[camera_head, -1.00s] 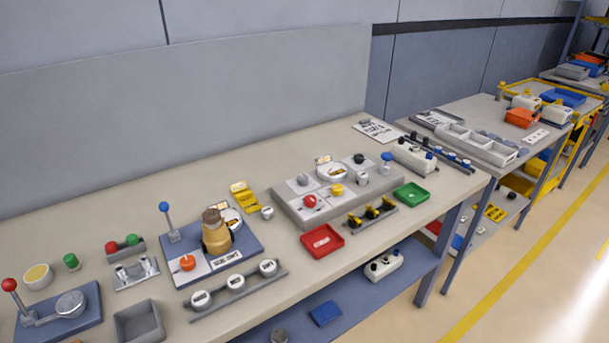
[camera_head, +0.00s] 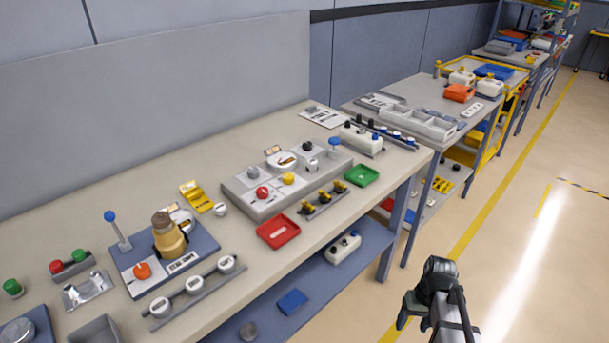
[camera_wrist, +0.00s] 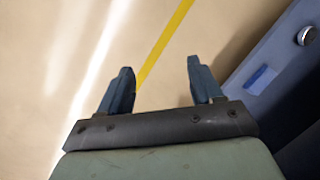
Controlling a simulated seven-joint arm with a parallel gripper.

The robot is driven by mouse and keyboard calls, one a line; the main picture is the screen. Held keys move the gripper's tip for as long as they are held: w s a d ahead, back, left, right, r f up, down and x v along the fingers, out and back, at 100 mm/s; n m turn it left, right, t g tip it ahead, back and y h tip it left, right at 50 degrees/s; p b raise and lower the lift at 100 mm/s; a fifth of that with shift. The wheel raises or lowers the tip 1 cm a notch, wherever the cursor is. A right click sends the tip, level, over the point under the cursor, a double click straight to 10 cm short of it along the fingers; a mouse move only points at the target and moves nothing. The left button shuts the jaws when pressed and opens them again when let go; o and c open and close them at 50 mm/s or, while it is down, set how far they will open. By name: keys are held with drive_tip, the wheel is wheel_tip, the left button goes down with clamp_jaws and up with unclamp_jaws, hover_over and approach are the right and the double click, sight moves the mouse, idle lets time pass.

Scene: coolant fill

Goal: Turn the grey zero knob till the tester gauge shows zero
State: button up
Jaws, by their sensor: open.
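A grey panel block (camera_head: 240,190) on the bench carries a round white gauge (camera_head: 282,160). A small grey knob (camera_head: 253,173) sits left of the gauge, and a grey-white knob (camera_head: 312,165) sits right of it. I cannot tell which is the zero knob, and the gauge's needle is too small to read. Red (camera_head: 263,193), yellow (camera_head: 288,179) and black (camera_head: 308,146) knobs share the panel. My gripper (camera_head: 418,308) is open and empty, off the bench's front side, well away from the panel. The wrist view shows its two fingers apart (camera_wrist: 160,80) over the floor.
A blue-based device (camera_head: 205,245) with a tan-brown body (camera_head: 168,236) stands left of the panel. A red tray (camera_head: 278,232), green tray (camera_head: 362,176) and a rail of dials (camera_head: 193,284) line the front. The lower shelf (camera_head: 325,278) holds small items. Floor beside the bench is clear.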

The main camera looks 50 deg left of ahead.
drive_tip(key=a+r+n, duration=0.2)
drive_tip(key=a+r, duration=0.6)
drive_tip(key=a, duration=0.2)
drive_tip(key=a+r+n+t, duration=0.1)
drive_tip(key=a+r+n, duration=0.1)
drive_tip(key=a+r, duration=0.7)
drive_tip(key=a+r+n+y, duration=0.1)
drive_tip(key=a+r+n, duration=0.1)
drive_tip(key=a+r, duration=0.7)
drive_tip(key=shift+s+a, duration=0.2)
drive_tip(key=shift+a, duration=0.3)
drive_tip(key=shift+s+a, duration=0.15)
drive_tip(key=shift+a, duration=0.35)
drive_tip(key=s+a+r+n, duration=0.1)
drive_tip(key=a+r+n, duration=0.1)
drive_tip(key=a+r, duration=0.45)
drive_tip(key=s+a+r+n, duration=0.1)
drive_tip(key=s+a+r, duration=0.15)
drive_tip(key=a, duration=0.65)
wheel_tip(320, 180, up, 6)
drive_tip(key=f+n+t, duration=0.1)
drive_tip(key=n, duration=0.1)
hover_over(254, 170)
drive_tip(key=shift+h, duration=0.4)
wheel_tip(254, 170, down, 12)
drive_tip(key=shift+a+f, duration=0.1)
drive_tip(key=shift+f, duration=0.15)
drive_tip(key=shift+c, duration=0.4)
drive_tip(key=c, duration=1)
